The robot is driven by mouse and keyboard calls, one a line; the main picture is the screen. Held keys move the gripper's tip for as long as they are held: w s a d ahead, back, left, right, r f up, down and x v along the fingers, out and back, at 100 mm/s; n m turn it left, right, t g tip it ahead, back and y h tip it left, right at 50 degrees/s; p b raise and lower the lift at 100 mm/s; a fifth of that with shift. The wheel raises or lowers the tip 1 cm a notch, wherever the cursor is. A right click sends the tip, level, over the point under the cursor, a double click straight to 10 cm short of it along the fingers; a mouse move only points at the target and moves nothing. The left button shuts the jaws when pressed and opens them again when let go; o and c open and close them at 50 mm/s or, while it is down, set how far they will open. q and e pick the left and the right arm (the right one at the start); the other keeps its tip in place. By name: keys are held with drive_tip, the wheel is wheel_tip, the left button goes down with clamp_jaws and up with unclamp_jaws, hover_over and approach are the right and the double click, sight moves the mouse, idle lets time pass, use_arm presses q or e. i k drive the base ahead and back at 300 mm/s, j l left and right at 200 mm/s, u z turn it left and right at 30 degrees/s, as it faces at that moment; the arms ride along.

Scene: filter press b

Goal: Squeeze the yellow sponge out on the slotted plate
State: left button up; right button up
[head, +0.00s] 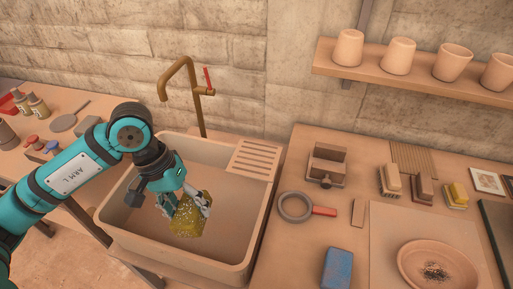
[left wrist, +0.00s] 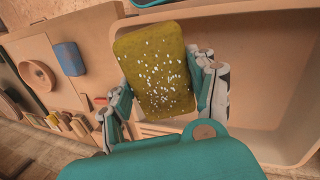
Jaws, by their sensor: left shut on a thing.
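The yellow sponge (head: 188,216) is dark yellow with many white specks on its face. My left gripper (head: 184,204) is shut on it and holds it over the sink basin (head: 234,222). In the left wrist view the sponge (left wrist: 156,68) sits between the two fingers of my left gripper (left wrist: 158,85). The slotted plate (head: 256,159) lies across the back right corner of the sink, up and to the right of the sponge and apart from it. My right gripper is not in view.
A brass tap (head: 191,85) with a red lever rises behind the sink. The right table holds a blue block (head: 337,268), a ring with a red handle (head: 296,207), several brushes and a round dish (head: 437,268). A shelf of cups (head: 398,56) hangs above.

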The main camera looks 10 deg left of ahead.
sight(255, 158)
drive_tip(key=j+z, duration=0.55)
drive_tip(key=z, duration=0.2)
drive_tip(key=j+z, duration=0.35)
drive_tip(key=k+l, duration=0.05)
